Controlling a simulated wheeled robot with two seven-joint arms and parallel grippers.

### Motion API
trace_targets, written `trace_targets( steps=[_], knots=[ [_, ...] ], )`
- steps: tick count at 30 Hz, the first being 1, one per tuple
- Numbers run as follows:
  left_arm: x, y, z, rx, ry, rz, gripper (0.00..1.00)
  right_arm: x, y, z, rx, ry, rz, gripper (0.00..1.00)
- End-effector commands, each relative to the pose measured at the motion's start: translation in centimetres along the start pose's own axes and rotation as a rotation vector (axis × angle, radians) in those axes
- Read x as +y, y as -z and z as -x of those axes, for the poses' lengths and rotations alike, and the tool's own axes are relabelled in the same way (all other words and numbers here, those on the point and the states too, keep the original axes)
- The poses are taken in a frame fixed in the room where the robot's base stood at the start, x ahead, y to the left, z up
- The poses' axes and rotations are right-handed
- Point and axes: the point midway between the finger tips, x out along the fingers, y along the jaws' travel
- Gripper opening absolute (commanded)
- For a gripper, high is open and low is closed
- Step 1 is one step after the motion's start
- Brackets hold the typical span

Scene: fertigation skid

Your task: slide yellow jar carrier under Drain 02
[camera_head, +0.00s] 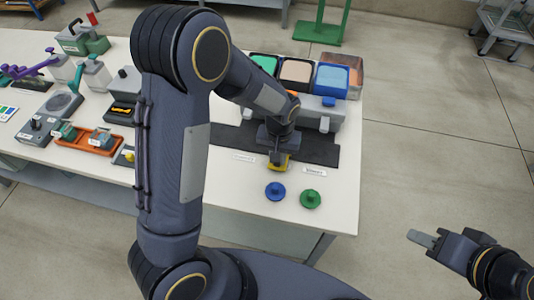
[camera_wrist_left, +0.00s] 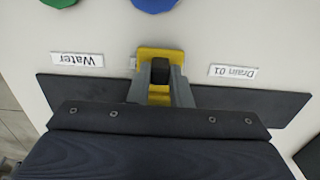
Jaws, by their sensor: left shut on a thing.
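The yellow jar carrier (camera_head: 283,164) is at the front edge of the dark mat, between a white label on its left and the Water label (camera_head: 313,171). In the left wrist view, the yellow carrier (camera_wrist_left: 160,53) shows a black upright part in its middle. My left gripper (camera_head: 278,152) reaches down over the carrier. In the left wrist view its fingers (camera_wrist_left: 161,84) are shut on the carrier. The Drain 01 label (camera_wrist_left: 233,72) and the Water label (camera_wrist_left: 77,60) stand on either side, upside down. I see no readable Drain 02 label. My right gripper (camera_head: 420,238) hangs off the table; its finger gap cannot be made out.
The dark mat (camera_head: 322,150) lies below a grey unit with green, tan and blue (camera_head: 331,81) containers. A blue knob (camera_head: 275,191) and a green knob (camera_head: 311,199) lie in front. An orange tray (camera_head: 99,151) and other gear fill the left. The table's right edge is close.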

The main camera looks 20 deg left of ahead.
Motion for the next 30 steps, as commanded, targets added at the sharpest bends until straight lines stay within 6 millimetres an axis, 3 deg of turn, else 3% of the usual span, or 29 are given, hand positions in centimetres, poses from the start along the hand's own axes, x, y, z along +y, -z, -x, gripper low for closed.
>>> trace_targets(
  steps=[12,13,18,26,30],
  knots=[
    [0.3,0.0,0.0,-0.001,0.000,0.000,0.00,0.0,0.0,0.0,0.000,0.000,0.000,0.36],
    [0.3,0.0,0.0,-0.001,0.000,0.001,0.19,0.0,0.0,0.0,0.000,0.000,0.000,0.36],
    [0.3,0.0,0.0,-0.001,0.000,0.000,0.40,0.0,0.0,0.0,0.000,0.000,0.000,0.36],
    [0.3,0.0,0.1,0.000,0.000,0.000,0.40,0.0,0.0,0.0,0.000,0.000,0.000,0.36],
    [0.3,0.1,1.3,0.004,-0.002,0.000,0.40,0.0,0.0,-0.1,0.000,0.000,0.000,0.36]
  ],
)
